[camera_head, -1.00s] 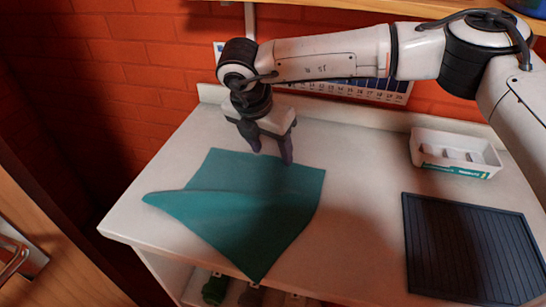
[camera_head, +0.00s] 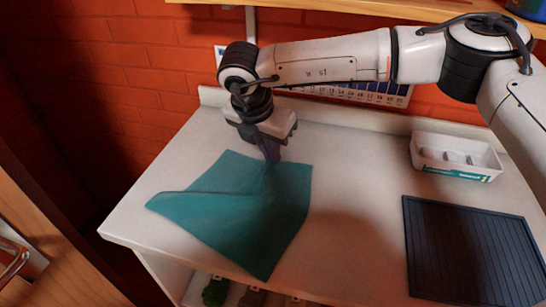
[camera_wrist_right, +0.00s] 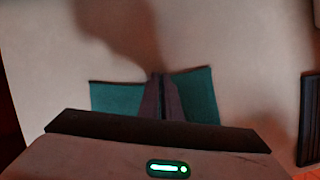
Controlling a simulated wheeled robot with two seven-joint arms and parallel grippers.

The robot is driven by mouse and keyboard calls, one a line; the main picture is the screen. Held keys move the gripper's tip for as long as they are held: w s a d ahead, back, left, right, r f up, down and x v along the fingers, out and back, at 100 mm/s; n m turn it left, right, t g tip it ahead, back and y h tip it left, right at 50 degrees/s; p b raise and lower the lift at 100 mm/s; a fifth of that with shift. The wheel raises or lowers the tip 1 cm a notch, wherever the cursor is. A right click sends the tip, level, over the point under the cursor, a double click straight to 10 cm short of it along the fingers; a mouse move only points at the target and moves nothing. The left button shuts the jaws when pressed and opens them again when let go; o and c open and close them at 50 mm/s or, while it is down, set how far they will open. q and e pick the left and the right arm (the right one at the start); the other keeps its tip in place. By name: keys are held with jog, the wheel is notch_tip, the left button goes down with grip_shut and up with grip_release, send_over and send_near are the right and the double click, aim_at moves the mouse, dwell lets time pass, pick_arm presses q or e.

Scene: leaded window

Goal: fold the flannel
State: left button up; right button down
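The teal flannel (camera_head: 240,215) lies on the white counter with a raised fold running across its left part. My right gripper (camera_head: 270,158) comes down from above at the flannel's far edge. Its fingers are together and the cloth is gathered between them. In the right wrist view the fingers (camera_wrist_right: 161,97) are close together, with flannel (camera_wrist_right: 195,95) spreading out on both sides of them. The cloth's near part is hidden there by the gripper body. My left gripper is not in view.
A white counter (camera_head: 350,215) has clear room right of the flannel. A dark ribbed mat (camera_head: 470,250) lies at the right front. A white divided tray (camera_head: 455,157) stands behind it. A wooden shelf (camera_head: 350,8) hangs above, before a red brick wall (camera_head: 120,60).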

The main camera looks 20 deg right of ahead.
jog(key=s+a+r, duration=0.5)
jog(key=a+r, duration=0.2)
jog(key=r, duration=0.2)
jog(key=s+a+f+b, duration=0.1)
jog(key=s+a+b, duration=0.1)
jog(key=a+b, duration=0.1)
jog(key=s+a+f+b, duration=0.1)
jog(key=s+a+b, duration=0.2)
jog(key=b, duration=0.1)
jog(key=s+a+f+b, duration=0.2)
jog(key=s+a+b, duration=0.1)
jog(key=shift+s, duration=0.2)
jog(key=shift+s+a+f+b, duration=0.2)
jog(key=shift+a+f+b, duration=0.1)
jog(key=shift+b, duration=0.15)
jog(key=shift+s+a+f, duration=0.1)
jog(key=shift+s+a, duration=0.15)
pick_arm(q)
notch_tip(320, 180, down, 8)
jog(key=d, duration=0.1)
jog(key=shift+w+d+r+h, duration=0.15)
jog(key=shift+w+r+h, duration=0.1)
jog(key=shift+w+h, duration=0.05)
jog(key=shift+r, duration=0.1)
